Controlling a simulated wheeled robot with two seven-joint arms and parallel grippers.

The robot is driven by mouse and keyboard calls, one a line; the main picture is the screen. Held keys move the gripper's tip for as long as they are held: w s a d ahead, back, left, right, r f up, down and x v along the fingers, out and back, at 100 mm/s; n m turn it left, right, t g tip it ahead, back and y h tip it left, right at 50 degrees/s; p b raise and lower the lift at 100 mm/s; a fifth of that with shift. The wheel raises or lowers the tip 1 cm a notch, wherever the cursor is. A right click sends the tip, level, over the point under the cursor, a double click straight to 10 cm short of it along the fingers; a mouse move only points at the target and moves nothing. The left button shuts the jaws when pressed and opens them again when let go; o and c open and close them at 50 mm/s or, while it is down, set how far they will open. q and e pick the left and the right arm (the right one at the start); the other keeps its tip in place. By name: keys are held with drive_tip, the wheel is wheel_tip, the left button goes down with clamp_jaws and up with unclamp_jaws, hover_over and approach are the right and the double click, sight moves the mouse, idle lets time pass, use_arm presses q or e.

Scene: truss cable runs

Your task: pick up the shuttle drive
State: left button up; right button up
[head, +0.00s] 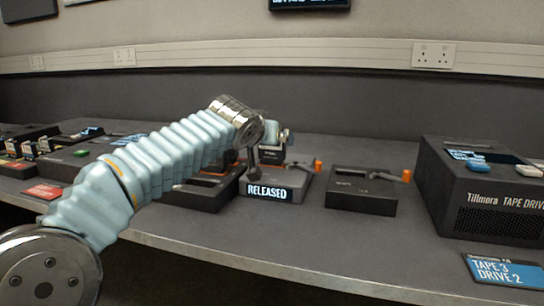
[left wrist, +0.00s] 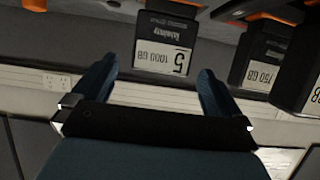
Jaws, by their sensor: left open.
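A black drive (left wrist: 165,42) with a white label reading "5" and "1000 GB" appears upside down in the left wrist view. It may be the shuttle drive; I cannot tell for sure. My left gripper (left wrist: 157,66) is open, with one blue finger to each side of this drive's near end. I cannot tell whether either finger touches it. In the head view my left gripper (head: 276,138) is over a grey dock (head: 283,185) whose display reads "RELEASED". My arm and gripper hide much of the dock and whatever sits in it. My right gripper is not in view.
Another drive marked "750 GB" (left wrist: 262,58) is close on the right in the wrist view, with a further one beside it. A black dock with an orange-tipped lever (head: 360,190) and a tape drive box (head: 480,195) stand to the right. Bare table lies between.

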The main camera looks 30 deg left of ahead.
sight(272, 157)
use_arm(q)
drive_tip(key=x, duration=0.4)
drive_tip(key=shift+w+f+p, duration=0.15)
drive_tip(key=shift+f+p, duration=0.1)
drive_tip(key=shift+p, duration=0.1)
drive_tip(key=shift+r, duration=0.1)
drive_tip(key=c, duration=1.3)
